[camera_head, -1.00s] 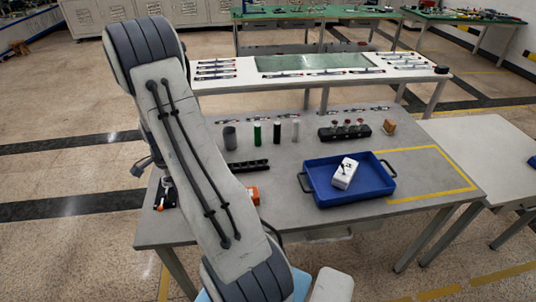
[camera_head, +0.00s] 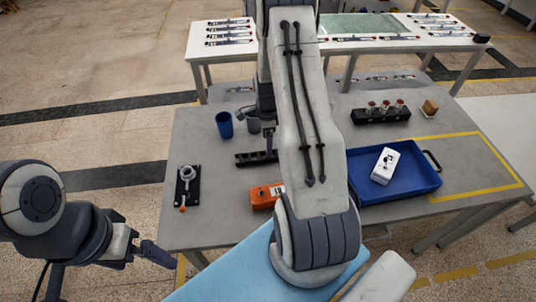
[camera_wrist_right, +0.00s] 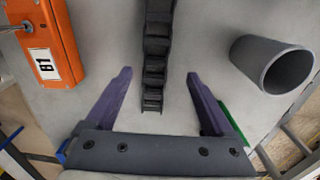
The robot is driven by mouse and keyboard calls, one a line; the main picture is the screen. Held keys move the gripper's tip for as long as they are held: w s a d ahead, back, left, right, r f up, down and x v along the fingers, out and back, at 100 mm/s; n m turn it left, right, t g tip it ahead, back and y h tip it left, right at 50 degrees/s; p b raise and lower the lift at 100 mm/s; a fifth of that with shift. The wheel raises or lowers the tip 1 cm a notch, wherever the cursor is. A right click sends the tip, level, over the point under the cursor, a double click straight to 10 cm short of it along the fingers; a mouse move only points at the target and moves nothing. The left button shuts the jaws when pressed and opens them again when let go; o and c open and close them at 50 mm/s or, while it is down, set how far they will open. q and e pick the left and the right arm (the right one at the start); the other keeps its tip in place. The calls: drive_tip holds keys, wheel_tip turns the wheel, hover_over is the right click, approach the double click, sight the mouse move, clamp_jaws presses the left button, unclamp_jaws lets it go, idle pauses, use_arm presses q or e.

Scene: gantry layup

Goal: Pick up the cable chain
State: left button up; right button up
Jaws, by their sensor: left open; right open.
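The cable chain (camera_head: 250,158) is a black segmented strip lying on the grey table, partly hidden behind my right arm in the head view. In the right wrist view the chain (camera_wrist_right: 157,55) runs down from the top edge, and its near end lies between the purple fingers. My right gripper (camera_wrist_right: 160,74) is open over it, one finger on each side, with gaps between fingers and chain. My left gripper (camera_head: 155,254) is at the lower left of the head view, off the table's near-left edge, open and away from the chain.
An orange box (camera_wrist_right: 50,40) and a grey tube (camera_wrist_right: 272,66) flank the chain. A blue cup (camera_head: 224,124), a black fixture (camera_head: 187,188) and a blue tray (camera_head: 428,184) holding a white box (camera_head: 385,165) are on the table.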

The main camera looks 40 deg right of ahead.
sight(258, 154)
drive_tip(key=f, duration=0.1)
drive_tip(key=f+p, duration=0.1)
drive_tip(key=f, duration=0.2)
drive_tip(key=shift+s+a+f+p, duration=0.2)
drive_tip(key=shift+s+f+p, duration=0.15)
drive_tip(key=shift+p, duration=0.05)
drive_tip(key=shift+f, duration=0.5)
clamp_jaws()
